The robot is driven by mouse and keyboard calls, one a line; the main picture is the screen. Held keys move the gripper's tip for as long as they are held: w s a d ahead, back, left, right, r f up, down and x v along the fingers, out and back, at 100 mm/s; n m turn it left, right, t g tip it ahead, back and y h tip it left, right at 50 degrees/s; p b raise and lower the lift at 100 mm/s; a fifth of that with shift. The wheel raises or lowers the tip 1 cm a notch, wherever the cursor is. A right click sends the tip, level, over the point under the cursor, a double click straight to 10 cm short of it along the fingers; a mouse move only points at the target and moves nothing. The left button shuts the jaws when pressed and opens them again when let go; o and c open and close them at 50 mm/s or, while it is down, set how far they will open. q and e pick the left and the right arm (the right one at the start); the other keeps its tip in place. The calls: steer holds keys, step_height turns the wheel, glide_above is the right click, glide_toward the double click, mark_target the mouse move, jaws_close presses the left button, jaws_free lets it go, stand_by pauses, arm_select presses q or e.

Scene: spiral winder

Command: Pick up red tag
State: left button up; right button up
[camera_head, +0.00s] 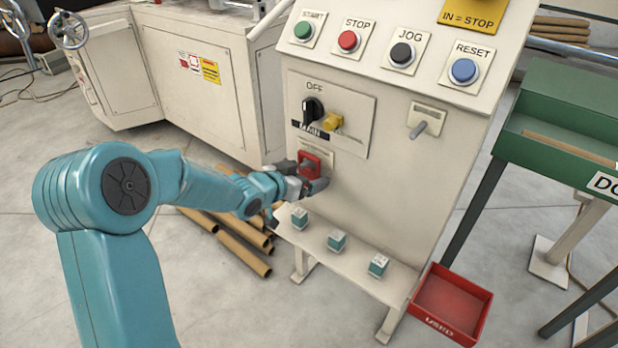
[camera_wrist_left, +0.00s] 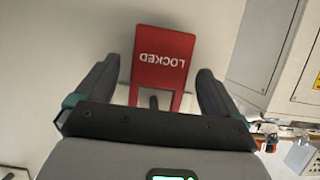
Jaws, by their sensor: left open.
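The red tag (camera_head: 311,163) is on the cream control panel's front, below the OFF/MAIN switch plate. In the left wrist view the red tag (camera_wrist_left: 162,62) shows the word LOCKED, upside down, with a dark peg at its slot. My left gripper (camera_head: 304,182) is at the tag in the head view. In the left wrist view my left gripper (camera_wrist_left: 157,80) is open, one finger on each side of the tag, with gaps between fingers and tag. My right gripper is not in view.
A ledge below holds small teal-and-white blocks (camera_head: 337,241). A red USED bin (camera_head: 452,303) sits at lower right. A yellow padlock-like piece (camera_head: 333,121) and black switch (camera_head: 313,109) are just above the tag. An empty grey hook (camera_head: 419,129) is to the right.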

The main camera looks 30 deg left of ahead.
arm_select(q)
steer(key=shift+w, duration=0.15)
steer(key=c, duration=1.2)
steer(key=shift+c, duration=0.2)
steer(key=shift+r+p, duration=0.65)
steer(key=shift+r, duration=0.15)
steer(key=s+a+p, duration=0.1)
steer(key=s+p, duration=0.2)
steer(key=s, duration=1.5)
steer(key=shift+a, duration=0.15)
